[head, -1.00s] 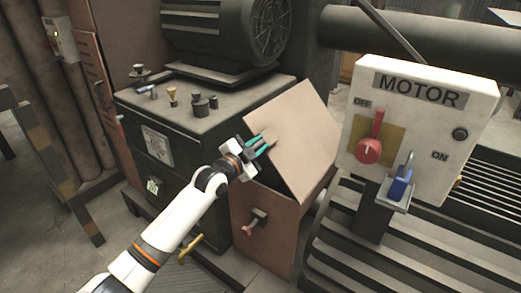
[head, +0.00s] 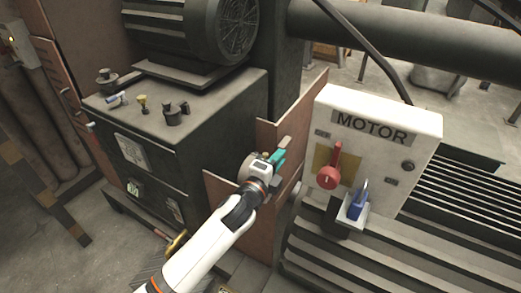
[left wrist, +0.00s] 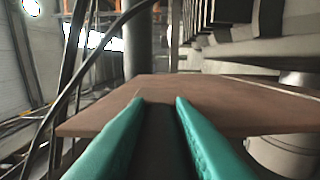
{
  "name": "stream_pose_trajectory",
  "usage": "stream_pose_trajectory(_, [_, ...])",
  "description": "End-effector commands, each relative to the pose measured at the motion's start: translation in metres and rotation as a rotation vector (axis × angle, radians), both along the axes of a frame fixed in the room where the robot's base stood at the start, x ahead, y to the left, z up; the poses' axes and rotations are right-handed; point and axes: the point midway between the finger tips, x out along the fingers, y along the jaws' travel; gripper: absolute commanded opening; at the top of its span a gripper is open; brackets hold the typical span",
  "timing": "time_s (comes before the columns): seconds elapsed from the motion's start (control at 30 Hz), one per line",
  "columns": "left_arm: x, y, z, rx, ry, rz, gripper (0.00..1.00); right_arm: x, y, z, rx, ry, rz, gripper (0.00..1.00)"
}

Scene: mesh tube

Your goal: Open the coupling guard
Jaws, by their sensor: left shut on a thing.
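The coupling guard is a brown box between the dark cabinet and the motor switch box. Its front panel (head: 226,200) stands low beside my arm. Its lid (head: 303,115) now stands steeply raised at the back, with the inside partly exposed. My left gripper (head: 284,150) has teal fingers at the lid and is shut on it. In the left wrist view the lid (left wrist: 235,98) is a wide brown plate running away from the fingertips (left wrist: 160,103). My forearm hides part of the guard's front. My right gripper is not in view.
The motor switch box (head: 380,150) stands close on the right, with a red lever (head: 329,170) and a blue padlock (head: 358,195). The dark cabinet (head: 180,140) on the left carries small weights. A thick pipe (head: 400,38) crosses behind.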

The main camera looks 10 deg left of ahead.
Motion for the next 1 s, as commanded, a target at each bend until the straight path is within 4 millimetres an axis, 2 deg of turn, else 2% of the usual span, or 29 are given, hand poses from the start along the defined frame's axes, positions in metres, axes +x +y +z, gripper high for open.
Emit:
stream_pose_trajectory(0.1, [-0.006,-0.017,-0.002,0.064,-0.025,-0.005,0.0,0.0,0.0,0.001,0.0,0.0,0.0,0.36])
stream_pose_trajectory(0.33, [-0.013,-0.035,-0.006,0.153,-0.056,-0.003,0.0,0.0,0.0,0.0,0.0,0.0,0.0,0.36])
stream_pose_trajectory(0.93, [-0.015,-0.041,-0.008,0.193,-0.067,0.0,0.0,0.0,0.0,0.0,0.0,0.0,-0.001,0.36])
stream_pose_trajectory(0.97, [-0.015,-0.041,-0.008,0.193,-0.067,0.0,0.22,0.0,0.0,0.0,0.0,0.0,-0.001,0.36])
stream_pose_trajectory(1.0, [-0.015,-0.04,-0.008,0.192,-0.067,0.001,0.29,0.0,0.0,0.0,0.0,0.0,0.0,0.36])
